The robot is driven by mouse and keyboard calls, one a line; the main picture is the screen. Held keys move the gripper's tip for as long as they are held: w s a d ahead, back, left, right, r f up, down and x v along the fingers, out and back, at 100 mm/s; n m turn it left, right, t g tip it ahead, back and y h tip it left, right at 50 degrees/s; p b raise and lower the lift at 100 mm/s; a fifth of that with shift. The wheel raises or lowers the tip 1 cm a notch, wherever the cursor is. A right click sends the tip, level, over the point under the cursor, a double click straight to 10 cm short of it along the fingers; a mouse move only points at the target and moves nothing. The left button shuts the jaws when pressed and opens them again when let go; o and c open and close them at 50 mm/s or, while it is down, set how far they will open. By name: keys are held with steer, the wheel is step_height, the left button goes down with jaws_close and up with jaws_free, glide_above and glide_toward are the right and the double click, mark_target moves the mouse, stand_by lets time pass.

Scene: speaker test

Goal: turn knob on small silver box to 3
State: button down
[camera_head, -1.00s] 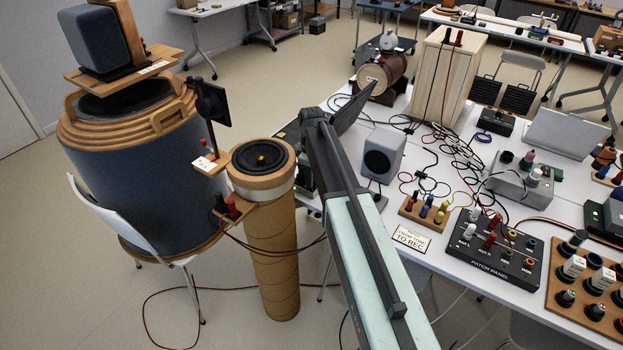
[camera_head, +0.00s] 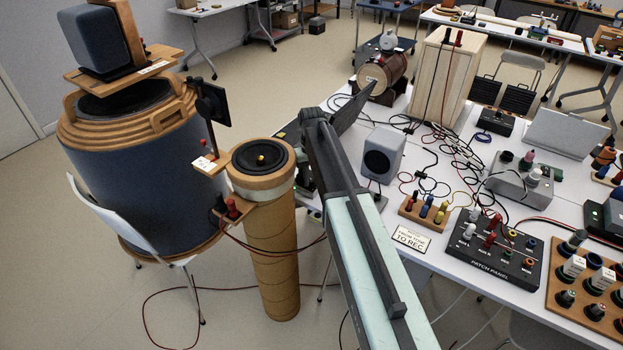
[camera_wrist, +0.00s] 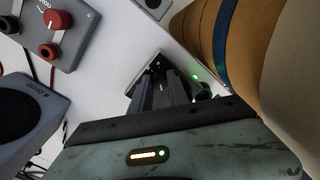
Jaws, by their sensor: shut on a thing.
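My gripper (camera_wrist: 163,78) shows in the wrist view, its two dark fingers close together and reaching up the picture. They are shut on a part of a small silver-grey box (camera_wrist: 154,62), seemingly its knob. The fingers cover the knob, so its pointer and the number it is set to cannot be read. A small green light (camera_wrist: 195,77) glows just right of the fingers. In the head view my arm blocks the sight of my gripper and most of that spot.
A brown cardboard tube (camera_wrist: 200,30) rises close on the right. In the head view, cables and a patch panel (camera_head: 492,252) crowd the white table.

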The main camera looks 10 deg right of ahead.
mark_target(312, 180)
steer(key=shift+m, duration=0.5)
steer(key=c, duration=1.5)
jaws_free()
steer(key=shift+c, duration=0.2)
step_height(312, 180, up, 8)
steer(key=p, duration=0.8)
steer(key=shift+f, duration=0.1)
